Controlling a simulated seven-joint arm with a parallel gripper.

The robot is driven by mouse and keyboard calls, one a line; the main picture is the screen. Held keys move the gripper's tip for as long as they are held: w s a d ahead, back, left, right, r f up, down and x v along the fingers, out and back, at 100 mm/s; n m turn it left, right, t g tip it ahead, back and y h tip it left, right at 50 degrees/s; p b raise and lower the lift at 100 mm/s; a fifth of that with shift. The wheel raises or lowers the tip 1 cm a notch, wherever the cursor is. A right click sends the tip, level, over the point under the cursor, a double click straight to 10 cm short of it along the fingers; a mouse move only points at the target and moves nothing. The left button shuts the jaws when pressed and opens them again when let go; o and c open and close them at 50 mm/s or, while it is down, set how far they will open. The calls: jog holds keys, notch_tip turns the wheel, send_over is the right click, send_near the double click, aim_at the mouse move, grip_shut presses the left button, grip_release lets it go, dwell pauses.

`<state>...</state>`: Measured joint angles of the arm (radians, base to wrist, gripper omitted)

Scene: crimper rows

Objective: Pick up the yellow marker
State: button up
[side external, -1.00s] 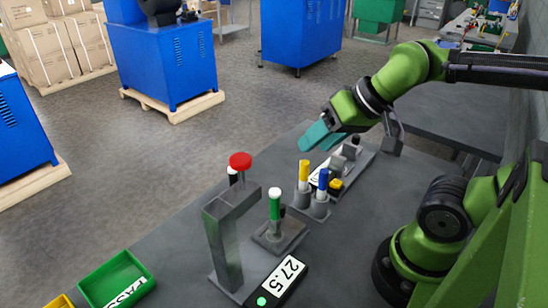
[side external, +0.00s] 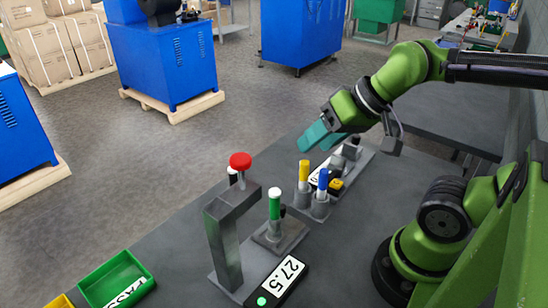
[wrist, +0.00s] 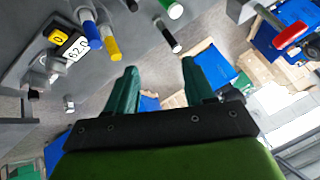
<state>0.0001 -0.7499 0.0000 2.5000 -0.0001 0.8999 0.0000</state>
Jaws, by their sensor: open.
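A green marker (side external: 274,206) with a white top stands in a separate grey stand (side external: 280,237) nearer the camera. My gripper (side external: 321,138) is open, above and behind the yellow marker and apart from it. Its teal fingers (wrist: 158,68) show nothing between them in the wrist view.
A grey press (side external: 223,235) with a red knob (side external: 240,160) stands left of the green marker. A display reading 27.5 (side external: 278,283) and a green tray (side external: 116,281) lie nearer the camera. A small yellow-and-black device (side external: 336,185) sits beside the blue marker.

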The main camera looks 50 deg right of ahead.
jog(key=n+g+h, duration=0.2)
jog(key=g, duration=0.5)
send_over(304, 174)
jog(key=f, duration=0.7)
jog(key=d+f, duration=0.1)
jog(key=f, duration=0.2)
jog(key=shift+f, duration=0.25)
jog(key=shift+w+f, duration=0.15)
jog(key=shift+f, duration=1.4)
jog(key=shift+w+f, duration=0.1)
jog(key=shift+f, duration=1.4)
jog(key=shift+c, duration=0.2)
grip_shut()
